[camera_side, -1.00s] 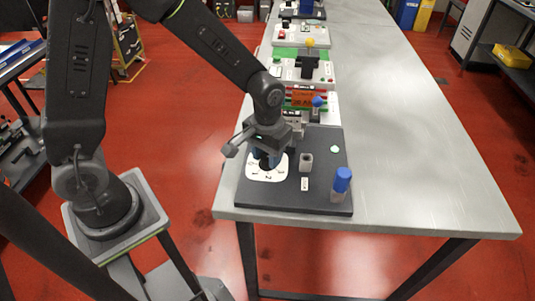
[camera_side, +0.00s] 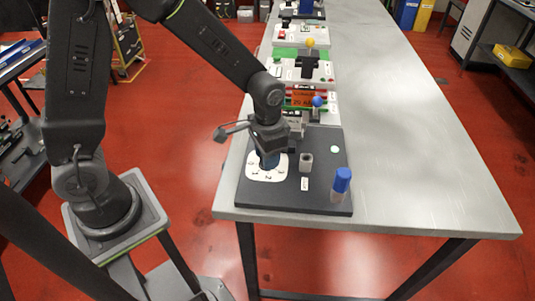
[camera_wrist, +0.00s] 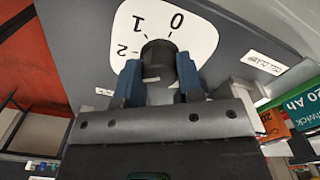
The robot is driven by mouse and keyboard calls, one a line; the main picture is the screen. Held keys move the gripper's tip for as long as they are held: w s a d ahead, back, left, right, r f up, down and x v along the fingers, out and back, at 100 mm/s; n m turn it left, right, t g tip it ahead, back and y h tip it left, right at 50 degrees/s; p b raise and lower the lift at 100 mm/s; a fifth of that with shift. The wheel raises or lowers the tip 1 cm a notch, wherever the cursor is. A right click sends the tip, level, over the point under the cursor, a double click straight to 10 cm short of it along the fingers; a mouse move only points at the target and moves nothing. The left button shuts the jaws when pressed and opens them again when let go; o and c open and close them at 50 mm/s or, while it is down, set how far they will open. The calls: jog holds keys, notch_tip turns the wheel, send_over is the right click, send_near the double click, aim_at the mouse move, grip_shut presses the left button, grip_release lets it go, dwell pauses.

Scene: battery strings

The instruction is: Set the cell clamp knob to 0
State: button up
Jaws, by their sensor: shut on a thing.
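The cell clamp knob (camera_wrist: 158,60) is a dark round knob on a white dial plate (camera_wrist: 205,32) with marks 0, 1 and 2 visible in the wrist view. My gripper (camera_wrist: 158,75) is shut on the knob, with one blue finger on each side of it. The knob's pointer is hard to make out, so I cannot tell which mark it faces. In the side view the white dial plate (camera_side: 266,174) lies at the left of the dark board (camera_side: 290,205), and my gripper (camera_side: 268,161) covers most of the knob.
A grey socket block (camera_side: 306,162) and a blue-capped cylinder (camera_side: 341,184) stand on the board right of the dial. The bench's right side (camera_side: 420,180) is clear.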

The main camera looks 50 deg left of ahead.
jog(key=m, duration=0.5)
jog(key=shift+m, duration=0.3)
jog(key=m, duration=0.5)
jog(key=shift+m, duration=0.4)
jog(key=shift+m, duration=0.3)
jog(key=m, duration=0.5)
